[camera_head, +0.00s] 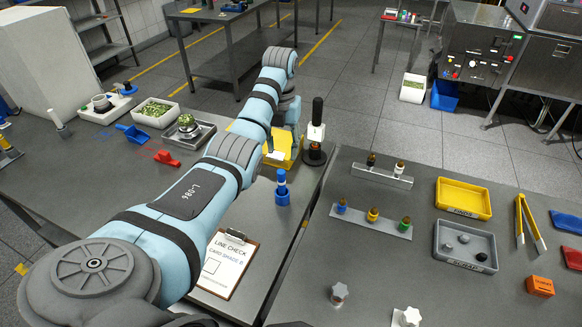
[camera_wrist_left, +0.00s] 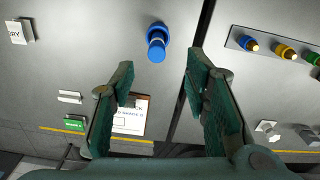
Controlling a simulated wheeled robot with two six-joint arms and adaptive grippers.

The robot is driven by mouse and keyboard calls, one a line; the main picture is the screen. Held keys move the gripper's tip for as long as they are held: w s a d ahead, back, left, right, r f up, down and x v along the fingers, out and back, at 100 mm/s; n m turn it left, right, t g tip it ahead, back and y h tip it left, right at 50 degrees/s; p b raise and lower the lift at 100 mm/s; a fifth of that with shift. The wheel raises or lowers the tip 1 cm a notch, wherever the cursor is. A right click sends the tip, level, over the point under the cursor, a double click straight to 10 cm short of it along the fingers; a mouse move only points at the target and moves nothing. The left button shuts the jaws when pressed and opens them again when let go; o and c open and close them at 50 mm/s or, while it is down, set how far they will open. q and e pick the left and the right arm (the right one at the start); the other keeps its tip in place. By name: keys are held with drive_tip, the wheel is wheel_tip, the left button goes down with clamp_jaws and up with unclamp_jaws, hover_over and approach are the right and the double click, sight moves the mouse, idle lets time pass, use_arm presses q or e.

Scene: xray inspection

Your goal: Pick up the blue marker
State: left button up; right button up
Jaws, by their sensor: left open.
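The blue marker (camera_head: 282,187) stands upright near the right edge of the left table, with a wider blue base around its foot. In the left wrist view the marker (camera_wrist_left: 156,43) is seen from above, beyond the fingertips and roughly between them. My left gripper (camera_wrist_left: 161,80) is open, with nothing between its green-grey fingers. In the head view my left arm reaches over the table and its wrist is behind the marker; the fingers are mostly hidden there. My right gripper is not in view.
A clipboard (camera_head: 226,262) lies in front of the marker. A yellow tray (camera_head: 290,158) and a black-handled stamp-like tool (camera_head: 316,130) are behind it. On the right table a grey strip (camera_head: 372,221) holds blue, yellow and green pieces. A gap separates the tables.

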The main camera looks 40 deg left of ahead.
use_arm(q)
drive_tip(key=b, duration=0.6)
hover_over(282, 182)
drive_tip(key=f, duration=0.6)
drive_tip(key=shift+s+a+f, duration=0.2)
drive_tip(key=shift+a+f, duration=0.05)
drive_tip(key=shift+f, duration=0.15)
drive_tip(key=shift+f+p, duration=0.35)
drive_tip(key=shift+p, duration=0.1)
drive_tip(key=f, duration=0.1)
drive_tip(key=w+f, duration=0.1)
drive_tip(key=shift+w+f, duration=0.15)
drive_tip(key=shift+f, duration=0.2)
wheel_tip(282, 182, down, 3)
drive_tip(key=b, duration=0.3)
drive_tip(key=shift+a+f, duration=0.1)
drive_tip(key=shift+f, duration=0.05)
drive_tip(key=shift+b, duration=0.3)
drive_tip(key=shift+r, duration=0.25)
drive_tip(key=c, duration=1)
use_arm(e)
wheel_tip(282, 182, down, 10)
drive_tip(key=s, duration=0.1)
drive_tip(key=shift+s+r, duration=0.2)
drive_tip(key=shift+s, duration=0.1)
